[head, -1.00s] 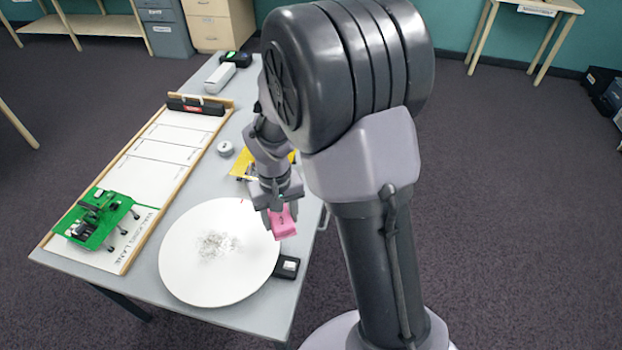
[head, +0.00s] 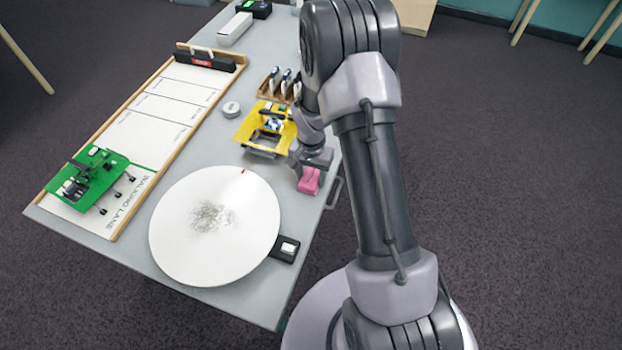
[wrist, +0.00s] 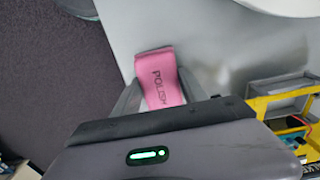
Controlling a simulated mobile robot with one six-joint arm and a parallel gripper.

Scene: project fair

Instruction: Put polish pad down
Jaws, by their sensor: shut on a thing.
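The polish pad (head: 309,182) is a pink block at the right edge of the grey table, to the right of the white disc. In the wrist view the pad (wrist: 161,80) shows the word POLISH and sits between the two fingers. My gripper (head: 312,170) is shut on it; the fingers also show in the wrist view (wrist: 160,95). The pad is at or very close to the table top; I cannot tell whether it touches.
A large white disc (head: 180,245) with grey debris lies at the table's front. A black box (head: 287,249) sits by its edge. A yellow frame (head: 246,136) stands just left of my gripper. A white lane board (head: 130,150) with a green machine (head: 103,170) fills the left side.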

